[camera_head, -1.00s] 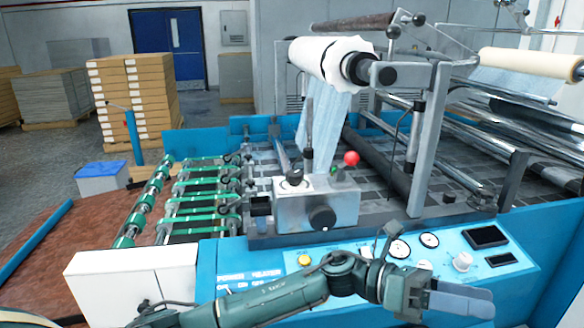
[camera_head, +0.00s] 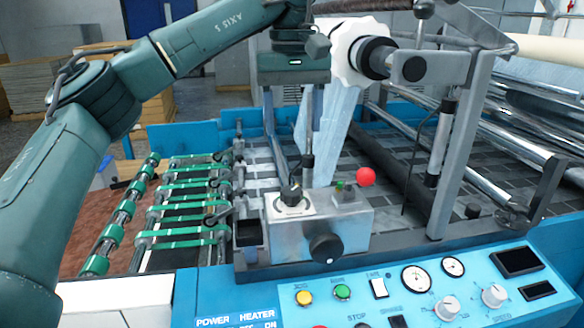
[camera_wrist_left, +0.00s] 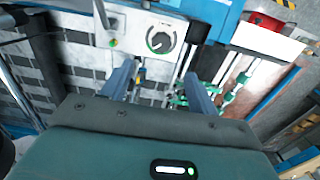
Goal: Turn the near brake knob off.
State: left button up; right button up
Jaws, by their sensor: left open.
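A metal box (camera_head: 350,228) stands at the near edge of the machine bed. On its top is a dark knob (camera_head: 291,194) on a pale dial plate, apparently the near brake knob. In the left wrist view the knob (camera_wrist_left: 160,40) sits upright in the picture, just beyond the fingertips, with green marking around it. A second black knob (camera_head: 326,248) is on the box's front face. My left gripper (camera_head: 292,140) points down above the dial knob, open and empty, apart from it. My right gripper is not in view.
A white film roll (camera_head: 352,48) hangs behind. The blue control panel (camera_head: 390,295) is in front. Green-belted rollers (camera_head: 180,215) lie to the left.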

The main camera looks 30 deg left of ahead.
pick_arm(q)
jog(key=b, duration=0.1)
send_over(291, 190)
notch_tip(291, 190, down, 4)
jog(key=shift+f, duration=0.25)
notch_tip(291, 190, down, 7)
jog(key=shift+f+p, duration=0.1)
jog(key=shift+p, duration=0.2)
jog(key=shift+f, duration=0.5)
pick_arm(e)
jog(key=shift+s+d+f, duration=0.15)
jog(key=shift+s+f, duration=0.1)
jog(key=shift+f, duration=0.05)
